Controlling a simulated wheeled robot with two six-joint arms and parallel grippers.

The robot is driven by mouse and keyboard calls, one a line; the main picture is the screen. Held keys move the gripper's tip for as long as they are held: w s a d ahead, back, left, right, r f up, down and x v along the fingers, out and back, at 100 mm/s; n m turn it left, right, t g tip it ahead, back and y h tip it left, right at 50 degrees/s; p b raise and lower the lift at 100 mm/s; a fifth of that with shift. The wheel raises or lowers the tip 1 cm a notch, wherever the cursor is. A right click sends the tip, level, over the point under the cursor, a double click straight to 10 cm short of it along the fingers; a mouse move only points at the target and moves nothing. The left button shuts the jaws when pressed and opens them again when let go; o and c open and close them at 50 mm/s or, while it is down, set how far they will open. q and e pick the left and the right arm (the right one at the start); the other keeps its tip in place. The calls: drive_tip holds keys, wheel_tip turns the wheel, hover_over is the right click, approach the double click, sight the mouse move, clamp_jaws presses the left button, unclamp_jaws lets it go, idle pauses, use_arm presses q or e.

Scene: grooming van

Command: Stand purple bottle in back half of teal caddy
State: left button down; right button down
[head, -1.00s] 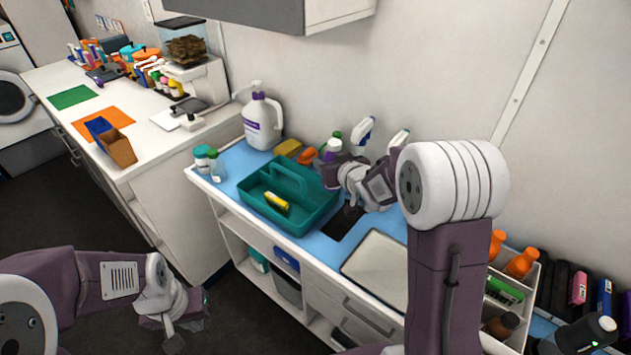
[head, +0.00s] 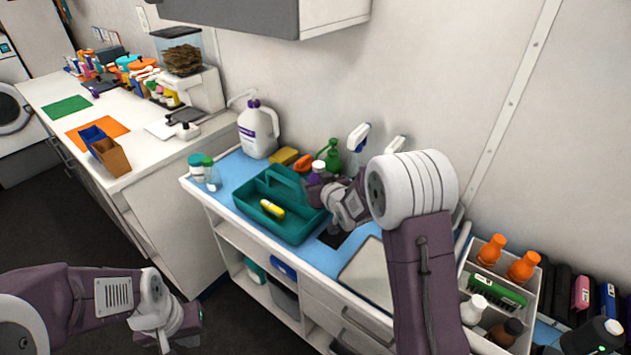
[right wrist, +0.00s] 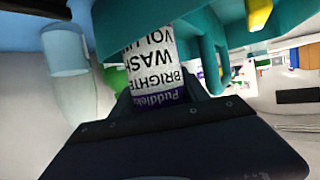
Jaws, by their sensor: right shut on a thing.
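The teal caddy (head: 282,231) stands on the blue mat, its handle running lengthwise between a front and a back half. A yellow item (head: 271,208) lies in the front half. My right gripper (head: 317,186) is shut on the purple bottle (head: 319,168), which has a white cap and is roughly upright at the right end of the caddy's back half. In the right wrist view the bottle's label (right wrist: 152,62) is close to teal caddy walls (right wrist: 120,25); its base is hidden. My left gripper (head: 182,326) is low, away from the counter; its jaws are unclear.
Behind the caddy are a yellow sponge (head: 284,156), an orange item (head: 303,163), a green bottle (head: 331,155) and a white spray bottle (head: 357,138). A large white jug (head: 258,132) stands at back left. Capped jars (head: 204,170) are left of the caddy.

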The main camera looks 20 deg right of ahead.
drive_tip(key=shift+f+b, duration=0.3)
drive_tip(key=shift+f, duration=0.15)
drive_tip(key=c, duration=0.8)
unclamp_jaws()
drive_tip(key=shift+c, duration=0.2)
drive_tip(key=shift+r+p, duration=0.9)
drive_tip(key=v, duration=1.1)
drive_tip(key=shift+s, duration=0.45)
drive_tip(key=shift+f, duration=0.1)
